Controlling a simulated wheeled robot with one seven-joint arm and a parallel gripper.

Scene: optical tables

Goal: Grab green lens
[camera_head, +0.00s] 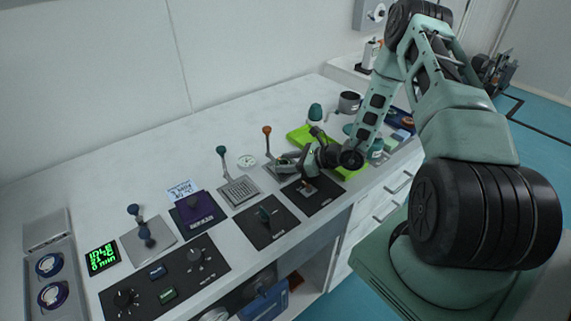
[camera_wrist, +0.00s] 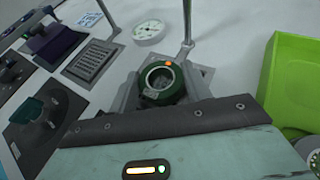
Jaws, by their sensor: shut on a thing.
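The green lens (camera_wrist: 162,82) is a dark green ring with a pale centre and a small orange mark on its rim. It shows in the middle of the wrist view, just beyond the dark edge of my gripper. My gripper (camera_wrist: 162,92) is shut on the green lens, with grey finger parts on both sides of it. In the head view my gripper (camera_head: 286,163) is low over the bench, beside the lever with the orange knob. The lens is too small and covered to make out there. I cannot tell whether it still touches the grey stand under it.
A bright green tray (camera_head: 346,169) lies right of my gripper. A lever with an orange knob (camera_head: 267,130) and one with a teal knob (camera_head: 221,150) stand to the left. A round white dial (camera_wrist: 149,32) is behind. Black control panels (camera_head: 266,222) line the front.

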